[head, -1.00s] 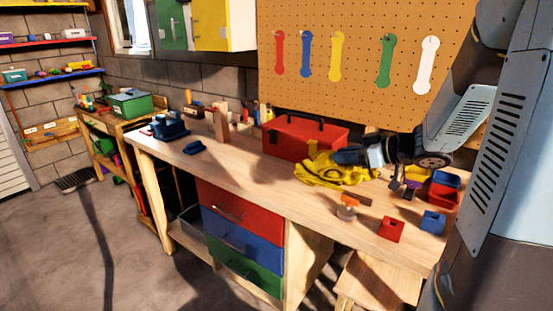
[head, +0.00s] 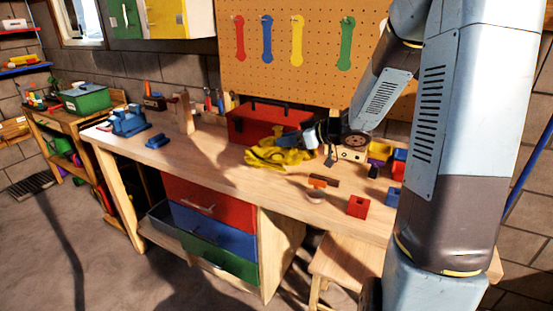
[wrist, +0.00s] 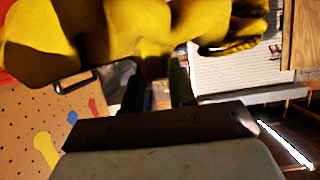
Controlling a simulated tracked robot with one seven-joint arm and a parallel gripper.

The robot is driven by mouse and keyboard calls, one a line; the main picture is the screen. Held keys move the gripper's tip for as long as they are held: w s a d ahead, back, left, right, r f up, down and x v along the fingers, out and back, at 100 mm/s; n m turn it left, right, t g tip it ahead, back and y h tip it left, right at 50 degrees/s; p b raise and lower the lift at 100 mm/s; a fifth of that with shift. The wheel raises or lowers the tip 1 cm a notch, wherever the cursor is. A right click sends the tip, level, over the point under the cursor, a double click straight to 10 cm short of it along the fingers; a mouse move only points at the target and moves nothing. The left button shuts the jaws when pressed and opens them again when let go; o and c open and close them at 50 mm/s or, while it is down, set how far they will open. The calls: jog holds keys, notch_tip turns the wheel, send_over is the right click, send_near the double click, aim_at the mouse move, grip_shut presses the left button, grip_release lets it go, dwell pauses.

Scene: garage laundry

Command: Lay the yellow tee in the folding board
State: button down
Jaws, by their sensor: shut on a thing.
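A crumpled yellow thing (head: 278,154), looking more like a pair of work gloves than a tee, is at the wooden workbench in front of the red toolbox. My gripper (head: 298,143) reaches in from the right and is shut on it. In the wrist view the yellow thing (wrist: 150,30) hangs across the top of the picture, with finger-like ends at the right, and my dark fingers (wrist: 155,80) meet its lower edge. I cannot tell whether it is clear of the bench top. I see no folding board in these views.
The red toolbox (head: 262,124) stands close behind the yellow thing. A red block (head: 358,207), an orange-topped item (head: 317,183) and coloured bins (head: 398,160) lie to its right. The bench's middle left (head: 190,158) is clear. A wooden stool (head: 335,262) stands in front.

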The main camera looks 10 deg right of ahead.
aim_at(278, 150)
jog(key=w+f, duration=0.1)
jog(key=f, duration=0.1)
jog(key=w+a+f, duration=0.1)
jog(key=w+f, duration=0.1)
jog(key=w+a+f, duration=0.1)
jog(key=f, duration=0.1)
jog(key=shift+w, duration=0.3)
jog(key=shift+w+f, duration=0.1)
jog(key=shift+f, duration=1.4)
jog(key=c, duration=0.9)
grip_release()
